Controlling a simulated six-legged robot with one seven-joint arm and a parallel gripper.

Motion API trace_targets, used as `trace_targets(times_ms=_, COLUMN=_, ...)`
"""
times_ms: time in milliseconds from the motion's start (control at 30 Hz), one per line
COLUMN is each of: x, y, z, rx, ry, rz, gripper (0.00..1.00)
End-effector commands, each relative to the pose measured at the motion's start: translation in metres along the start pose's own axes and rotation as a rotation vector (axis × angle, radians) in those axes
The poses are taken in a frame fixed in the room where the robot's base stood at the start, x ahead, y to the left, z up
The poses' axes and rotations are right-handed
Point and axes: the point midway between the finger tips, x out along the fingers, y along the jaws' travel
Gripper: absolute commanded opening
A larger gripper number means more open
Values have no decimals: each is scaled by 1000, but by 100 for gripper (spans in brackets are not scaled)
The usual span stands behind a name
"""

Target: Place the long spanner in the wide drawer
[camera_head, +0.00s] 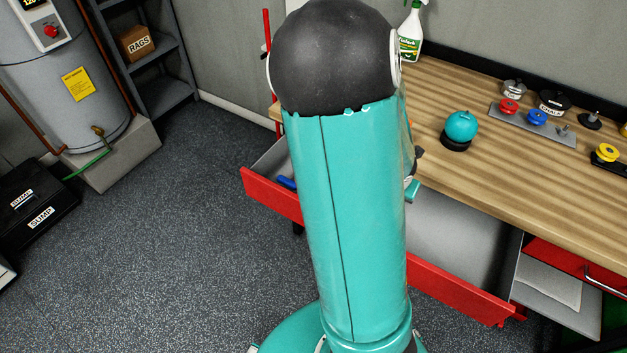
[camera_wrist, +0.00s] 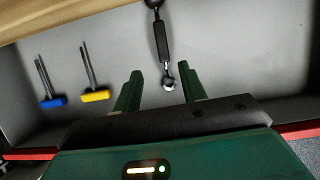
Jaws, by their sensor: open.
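The long spanner (camera_wrist: 162,42), metal with a black grip, is inside the wide drawer (camera_wrist: 225,50) in the wrist view. It seems to lie on the grey drawer floor, though I cannot tell whether it touches all along. My gripper (camera_wrist: 160,78) is open, with one green finger on each side of the spanner's near end and gaps at both sides. In the head view the wide drawer (camera_head: 465,292) is pulled out under the bench. My arm hides its middle, and I cannot see the spanner there.
A blue-handled tool (camera_wrist: 53,101) and a yellow-handled tool (camera_wrist: 95,95) lie left in the drawer. The workbench top (camera_head: 480,185) overhangs it, bearing a teal ball-shaped object (camera_head: 461,126) and knobbed fixtures. Another open red drawer (camera_head: 570,265) is at right.

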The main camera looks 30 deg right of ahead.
Motion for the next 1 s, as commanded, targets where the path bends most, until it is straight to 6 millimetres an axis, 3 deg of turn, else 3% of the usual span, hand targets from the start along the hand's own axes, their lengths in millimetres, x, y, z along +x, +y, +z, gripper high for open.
trace_targets(times_ms=167, x=-24, y=55, z=-15, rx=-353, ry=25, rz=168, gripper=42)
trace_targets(times_ms=300, x=-74, y=122, z=-40, rx=-914, ry=-26, rz=394, gripper=42)
trace_targets(times_ms=433, x=-134, y=165, z=-69, rx=-1480, ry=-167, rz=563, gripper=42)
trace_targets(times_ms=600, x=-213, y=190, z=-108, rx=-2223, ry=-456, rz=660, gripper=42)
trace_targets(times_ms=767, x=-278, y=186, z=-139, rx=-2919, ry=-782, rz=559, gripper=42)
trace_targets(times_ms=800, x=-292, y=182, z=-146, rx=2891, ry=804, rz=-465, gripper=42)
trace_targets(times_ms=1000, x=-341, y=155, z=-167, rx=2259, ry=652, rz=-28, gripper=42)
